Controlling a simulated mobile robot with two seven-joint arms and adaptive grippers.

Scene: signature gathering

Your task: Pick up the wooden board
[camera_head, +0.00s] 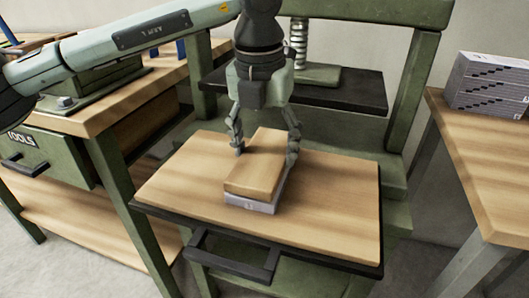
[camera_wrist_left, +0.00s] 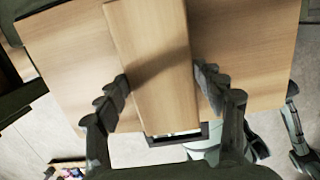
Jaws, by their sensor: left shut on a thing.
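The wooden board (camera_head: 258,168) is a small light-brown plank. In the head view it lies flat over a grey paper stack (camera_head: 250,206) on the wide wooden plate of the press (camera_head: 335,200). My left gripper (camera_head: 265,150) comes down from above with one finger at each long side of the board and is shut on it. In the left wrist view the board (camera_wrist_left: 155,60) runs between the two fingers of the left gripper (camera_wrist_left: 162,80). I cannot tell any gap between board and stack.
The green press frame (camera_head: 410,90) with its black plate (camera_head: 345,92) stands just behind. A black handle (camera_head: 235,258) juts out in front. A workbench (camera_head: 110,108) with a tools drawer is at left. A table (camera_head: 495,165) at right bears stacked grey blocks (camera_head: 488,82).

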